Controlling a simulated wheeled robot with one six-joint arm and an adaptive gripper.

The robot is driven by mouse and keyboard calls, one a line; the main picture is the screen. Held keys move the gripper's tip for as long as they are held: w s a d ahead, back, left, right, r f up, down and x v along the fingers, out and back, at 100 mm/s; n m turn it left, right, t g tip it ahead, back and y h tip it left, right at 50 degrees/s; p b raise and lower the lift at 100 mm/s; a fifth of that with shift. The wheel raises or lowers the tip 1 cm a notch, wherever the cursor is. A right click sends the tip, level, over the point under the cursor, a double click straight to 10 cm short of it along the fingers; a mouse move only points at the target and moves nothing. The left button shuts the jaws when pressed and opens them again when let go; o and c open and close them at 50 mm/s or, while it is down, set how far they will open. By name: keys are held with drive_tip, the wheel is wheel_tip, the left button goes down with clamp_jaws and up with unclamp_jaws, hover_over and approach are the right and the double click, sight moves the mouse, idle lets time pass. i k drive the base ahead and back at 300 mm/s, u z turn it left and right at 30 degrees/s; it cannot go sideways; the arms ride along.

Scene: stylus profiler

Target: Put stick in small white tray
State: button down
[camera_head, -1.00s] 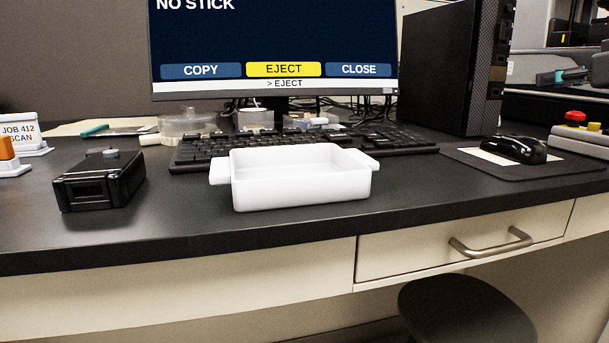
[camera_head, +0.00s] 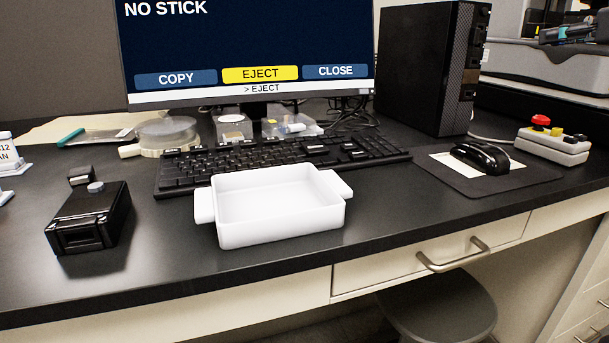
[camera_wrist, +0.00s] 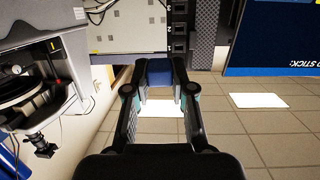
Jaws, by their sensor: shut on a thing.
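The small white tray (camera_head: 231,238) stands upright on the black desk in the head view, in front of the keyboard. It has a handle at each side, and its visible inside is empty. My gripper (camera_wrist: 160,70) shows only in the wrist view. Its fingers are shut on a small dark blue piece, which I take to be the stick (camera_wrist: 160,79). Much of the stick is hidden by the fingers. The gripper and stick are out of the head view, so their distance from the tray cannot be told.
A black box with a grey knob (camera_head: 90,222) stands left of the tray. The keyboard (camera_head: 300,158) lies behind it, below a monitor (camera_head: 250,45) reading "NO STICK". A mouse (camera_head: 480,156) and a control box with a red button (camera_head: 553,144) are at right. A stool (camera_head: 440,310) stands below.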

sight(280, 200)
drive_tip(key=z, duration=2.25)
drive_tip(key=k, duration=2.05)
drive_tip(key=u, duration=1.75)
